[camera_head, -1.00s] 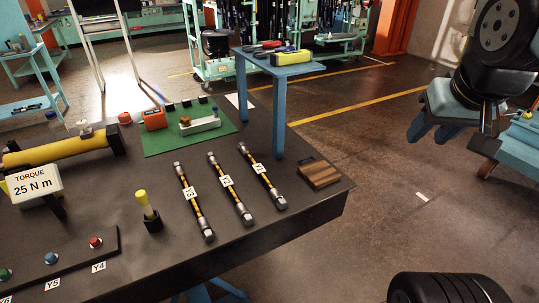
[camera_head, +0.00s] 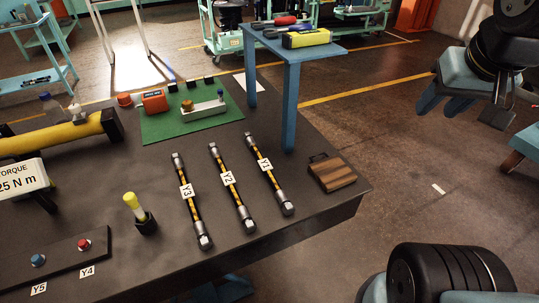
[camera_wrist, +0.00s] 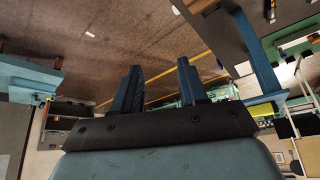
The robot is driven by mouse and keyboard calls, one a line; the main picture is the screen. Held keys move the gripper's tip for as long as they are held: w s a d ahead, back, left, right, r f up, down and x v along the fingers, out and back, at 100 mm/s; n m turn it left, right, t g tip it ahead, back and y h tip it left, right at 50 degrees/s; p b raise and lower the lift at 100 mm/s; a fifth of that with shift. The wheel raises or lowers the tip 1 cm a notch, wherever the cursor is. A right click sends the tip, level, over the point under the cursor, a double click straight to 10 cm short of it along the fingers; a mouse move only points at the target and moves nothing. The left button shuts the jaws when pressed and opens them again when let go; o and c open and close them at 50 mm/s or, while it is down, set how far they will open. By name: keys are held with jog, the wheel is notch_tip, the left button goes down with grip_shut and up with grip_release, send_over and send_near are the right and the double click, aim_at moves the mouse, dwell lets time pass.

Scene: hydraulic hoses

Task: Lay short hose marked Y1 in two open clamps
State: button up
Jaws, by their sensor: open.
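The short hose Y1 (camera_head: 271,178) lies on the dark table, black with yellow marking, metal end fittings and a white Y1 label. It is the rightmost of three hoses, beside Y2 (camera_head: 231,184) and Y3 (camera_head: 190,200). My gripper (camera_head: 437,113) hangs in the air at the upper right, beyond the table's right edge and well apart from the hoses. Its two blue fingers stand apart with nothing between them, also in the wrist view (camera_wrist: 158,66). Small black blocks (camera_head: 190,84) stand along the back of the green mat; I cannot tell whether they are the clamps.
A blue raised stand (camera_head: 290,100) with tools on top rises behind Y1. A brown wooden block (camera_head: 333,173) lies right of Y1. A yellow-topped post (camera_head: 134,203), a torque sign (camera_head: 20,180) and a yellow cylinder (camera_head: 60,138) are at left.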

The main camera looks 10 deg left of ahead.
jog(key=shift+o, duration=0.2)
jog(key=shift+o, duration=0.8)
jog(key=shift+w+a, duration=0.1)
jog(key=shift+o, duration=0.8)
jog(key=shift+w+a, duration=0.2)
jog(key=shift+w, duration=0.1)
jog(key=n+g, duration=0.6)
send_over(265, 164)
notch_tip(265, 164, down, 14)
notch_tip(265, 164, down, 13)
jog(key=shift+w+f, duration=0.1)
jog(key=shift+f, duration=0.1)
